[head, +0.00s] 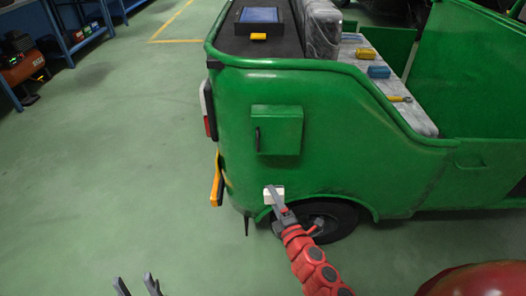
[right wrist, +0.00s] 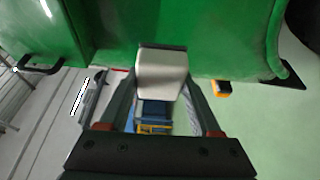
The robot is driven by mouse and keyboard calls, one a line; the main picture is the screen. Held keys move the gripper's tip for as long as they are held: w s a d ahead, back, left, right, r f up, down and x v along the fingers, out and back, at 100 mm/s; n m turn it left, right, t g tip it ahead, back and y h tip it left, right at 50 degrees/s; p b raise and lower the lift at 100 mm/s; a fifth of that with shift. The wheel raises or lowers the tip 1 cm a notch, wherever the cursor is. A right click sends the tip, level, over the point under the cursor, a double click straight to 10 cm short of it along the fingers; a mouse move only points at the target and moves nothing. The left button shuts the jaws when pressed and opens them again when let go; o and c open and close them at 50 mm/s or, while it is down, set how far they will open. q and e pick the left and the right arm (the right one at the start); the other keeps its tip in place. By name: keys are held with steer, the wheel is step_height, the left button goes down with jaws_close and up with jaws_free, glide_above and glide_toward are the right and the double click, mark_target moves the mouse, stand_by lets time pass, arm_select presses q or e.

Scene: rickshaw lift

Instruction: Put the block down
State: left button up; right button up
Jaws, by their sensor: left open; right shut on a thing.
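A small whitish block (head: 273,194) is at the lower rear side of the green rickshaw, just above the wheel, in the head view. My right gripper (head: 278,202) is shut on it. In the right wrist view the block (right wrist: 162,72) sits between the two fingertips, with green bodywork behind it. I cannot tell whether the block touches the rickshaw. My left gripper (head: 138,286) shows only its fingertips at the bottom edge; they are apart and empty.
The green rickshaw (head: 350,130) fills the right, with a small box (head: 277,130) on its side and a wheel (head: 334,222) below. Its bed holds a blue box (head: 379,72) and a tray (head: 259,15). Shelving and a red compressor (head: 22,68) stand at left. The left floor is clear.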

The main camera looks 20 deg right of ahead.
steer(key=shift+w+a+r+m+h, duration=0.25)
steer(key=shift+w+a+m+h, duration=0.15)
steer(key=shift+w+h, duration=0.15)
steer(key=s+r+p, duration=0.4)
steer(key=r+p, duration=0.5)
steer(key=p, duration=0.1)
steer(key=s+r+h+p, duration=0.1)
steer(key=s+r+p, duration=0.3)
steer(key=r+p, duration=0.4)
steer(key=shift+s+r+m+p, duration=0.3)
steer(key=shift+s+r+p, duration=0.05)
steer(key=shift+p, duration=1.1)
